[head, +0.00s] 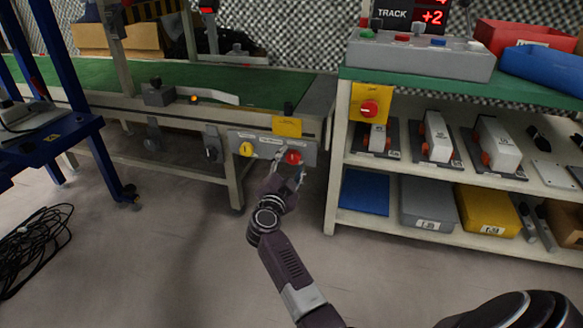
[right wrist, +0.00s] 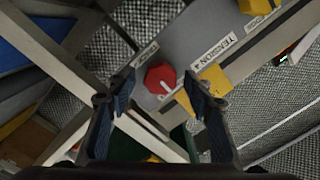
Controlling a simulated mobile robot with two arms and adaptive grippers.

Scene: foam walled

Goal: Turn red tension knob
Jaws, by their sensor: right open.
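The red knob (head: 293,157) sits at the right end of a grey panel (head: 270,146) on the conveyor's front side. It also shows in the right wrist view (right wrist: 160,76), with a pale pointer mark on its lower part. A white label reading "TENSION" (right wrist: 213,50) is on the panel beside it. My right gripper (head: 289,168) is open in front of the red knob. In the right wrist view the knob lies between the two spread fingertips; I cannot tell whether they touch it. My left gripper is not in view.
A yellow knob (head: 246,148) is on the same panel, left of the red one. A yellow tag (head: 288,126) hangs just above. Another red knob on a yellow plate (head: 371,91) is on the shelf unit (head: 333,190) close at right. Open floor lies in front.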

